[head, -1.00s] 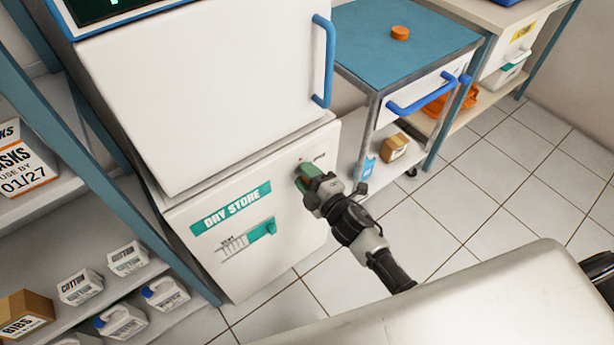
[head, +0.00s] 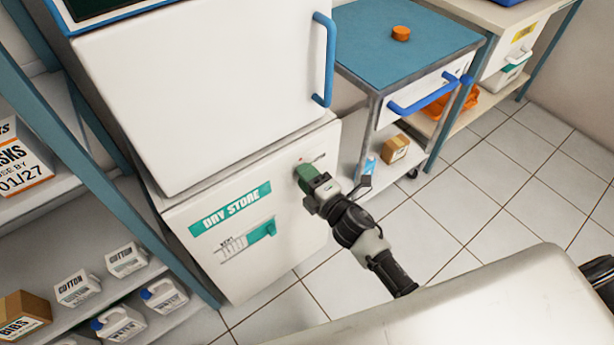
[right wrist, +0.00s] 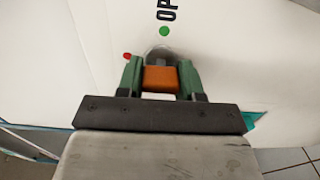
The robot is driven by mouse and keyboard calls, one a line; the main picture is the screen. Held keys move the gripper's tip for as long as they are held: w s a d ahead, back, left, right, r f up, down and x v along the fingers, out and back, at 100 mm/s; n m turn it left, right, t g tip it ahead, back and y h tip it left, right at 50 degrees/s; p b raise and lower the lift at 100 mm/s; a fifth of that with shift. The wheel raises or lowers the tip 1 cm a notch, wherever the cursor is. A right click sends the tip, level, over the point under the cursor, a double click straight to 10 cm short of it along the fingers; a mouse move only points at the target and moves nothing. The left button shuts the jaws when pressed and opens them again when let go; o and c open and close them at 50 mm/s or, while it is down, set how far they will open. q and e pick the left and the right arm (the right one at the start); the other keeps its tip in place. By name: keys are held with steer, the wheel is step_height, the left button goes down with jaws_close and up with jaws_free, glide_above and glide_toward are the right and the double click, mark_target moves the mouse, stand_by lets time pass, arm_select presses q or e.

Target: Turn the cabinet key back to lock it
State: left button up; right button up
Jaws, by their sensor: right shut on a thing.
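The white lower cabinet (head: 285,235), labelled DRY STORE, has its door shut. My right gripper (head: 306,174) is at the upper right of its front. In the right wrist view, the green fingers of my right gripper (right wrist: 160,78) are shut on the orange key (right wrist: 160,79), which sits at a grey round lock (right wrist: 161,54). A green dot (right wrist: 164,31) beside lettering starting "OP" is straight above the lock there, and a red dot (right wrist: 127,56) is to its left. In the head view the gripper hides the key. My left gripper is not in view.
A blue-topped trolley (head: 375,50) with an orange puck (head: 401,33) stands right of the cabinet. A shelf rack (head: 100,210) with cartons and jugs is on the left. A pale surface (head: 470,300) fills the lower right. Tiled floor between is clear.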

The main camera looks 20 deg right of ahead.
steer(key=o, duration=0.9)
steer(key=shift+o, duration=0.2)
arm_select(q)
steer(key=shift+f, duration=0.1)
arm_select(e)
steer(key=v, duration=1)
steer(key=shift+s, duration=0.4)
steer(key=shift+d, duration=0.15)
